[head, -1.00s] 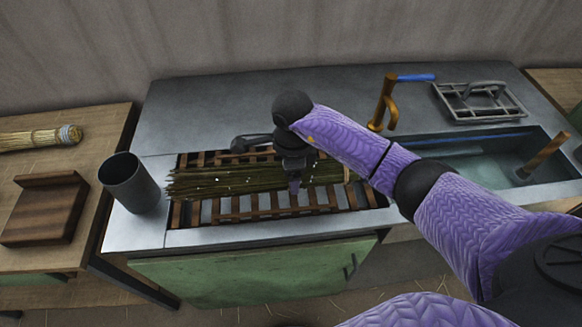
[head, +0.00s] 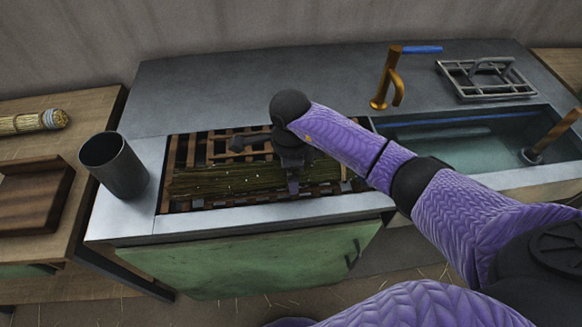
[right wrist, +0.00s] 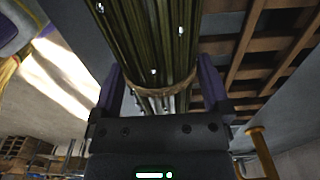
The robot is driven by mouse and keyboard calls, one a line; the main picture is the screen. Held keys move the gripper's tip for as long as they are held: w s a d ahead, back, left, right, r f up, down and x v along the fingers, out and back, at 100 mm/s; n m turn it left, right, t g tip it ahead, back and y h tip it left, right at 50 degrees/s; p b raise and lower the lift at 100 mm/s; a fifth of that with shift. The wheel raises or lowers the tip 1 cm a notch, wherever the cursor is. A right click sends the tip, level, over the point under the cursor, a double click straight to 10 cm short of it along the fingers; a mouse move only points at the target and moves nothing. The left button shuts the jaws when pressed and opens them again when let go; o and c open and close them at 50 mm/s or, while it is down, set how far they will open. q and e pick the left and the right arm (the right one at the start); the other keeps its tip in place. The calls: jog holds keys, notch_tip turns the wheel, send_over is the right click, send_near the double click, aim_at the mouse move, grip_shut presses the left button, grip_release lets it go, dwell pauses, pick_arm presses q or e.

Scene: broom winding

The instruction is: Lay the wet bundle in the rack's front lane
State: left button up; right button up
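The wet bundle (head: 225,181) is a long dark green-brown bundle with bright drops, lying lengthwise along the front part of the slatted wooden rack (head: 180,150). My right gripper (head: 293,184) comes down over its right part from above. In the right wrist view the bundle (right wrist: 150,45) runs between the two fingers of my right gripper (right wrist: 161,88), which sit close on both sides near a tan binding. The gripper looks shut on it. I cannot tell whether the bundle touches the slats. My left gripper is not in view.
A grey metal cup (head: 114,165) stands left of the rack. A sink (head: 450,140) with a brass tap (head: 388,80) lies to the right. A wire rack (head: 487,78) is behind the sink.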

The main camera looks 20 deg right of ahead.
notch_tip(320, 180, up, 10)
jog(key=p, duration=0.2)
jog(key=shift+p, duration=0.4)
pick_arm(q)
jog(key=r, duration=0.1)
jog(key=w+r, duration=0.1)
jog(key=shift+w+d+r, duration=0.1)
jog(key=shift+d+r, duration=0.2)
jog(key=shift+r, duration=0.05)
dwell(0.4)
